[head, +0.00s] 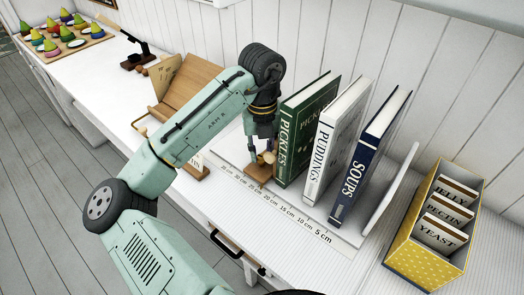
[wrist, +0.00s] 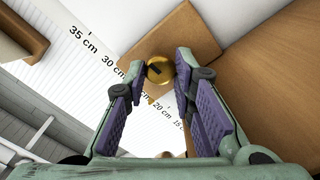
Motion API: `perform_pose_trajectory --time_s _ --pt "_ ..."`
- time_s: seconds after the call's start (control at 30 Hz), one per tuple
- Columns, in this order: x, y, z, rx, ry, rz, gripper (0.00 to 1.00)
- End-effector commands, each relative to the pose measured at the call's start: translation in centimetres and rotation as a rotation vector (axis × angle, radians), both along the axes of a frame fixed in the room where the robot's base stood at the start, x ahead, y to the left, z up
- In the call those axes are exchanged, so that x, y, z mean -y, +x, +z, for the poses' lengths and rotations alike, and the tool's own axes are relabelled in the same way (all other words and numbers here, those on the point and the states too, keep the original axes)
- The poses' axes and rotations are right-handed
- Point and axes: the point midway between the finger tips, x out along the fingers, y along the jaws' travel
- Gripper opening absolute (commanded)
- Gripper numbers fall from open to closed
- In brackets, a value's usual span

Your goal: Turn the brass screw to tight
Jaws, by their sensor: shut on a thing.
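The brass screw (wrist: 159,68) is a round golden knob with a dark mark on its face. It sits against a small wooden plate (wrist: 190,38) in the wrist view. My gripper (wrist: 160,76) has one purple-padded finger on each side of the screw and is shut on it. In the head view my gripper (head: 265,152) points down beside the green PICKLES book (head: 302,132), above the small wooden base (head: 257,173). The screw is largely hidden by the fingers there. I cannot make out any tight marking.
A centimetre scale (head: 290,218) runs along the shelf front. The white PUDDINGS book (head: 330,140) and blue SOUPS book (head: 368,160) stand to the right. A yellow box (head: 412,250) holds cards. A wooden stand (head: 190,88) is behind my arm. Coloured cones on a board (head: 75,48) are far left.

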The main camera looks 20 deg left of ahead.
Motion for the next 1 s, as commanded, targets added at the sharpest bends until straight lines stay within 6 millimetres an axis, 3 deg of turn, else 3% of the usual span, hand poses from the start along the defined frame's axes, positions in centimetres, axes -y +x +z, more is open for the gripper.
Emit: perform_pose_trajectory --time_s 0.73,0.77,1.0 --pt "0.02 0.02 0.03 0.001 0.000 -0.089 0.00" --pt "0.01 0.02 0.03 0.001 0.000 -0.089 0.25" --pt "0.00 0.01 0.02 0.001 0.000 -0.088 0.41"
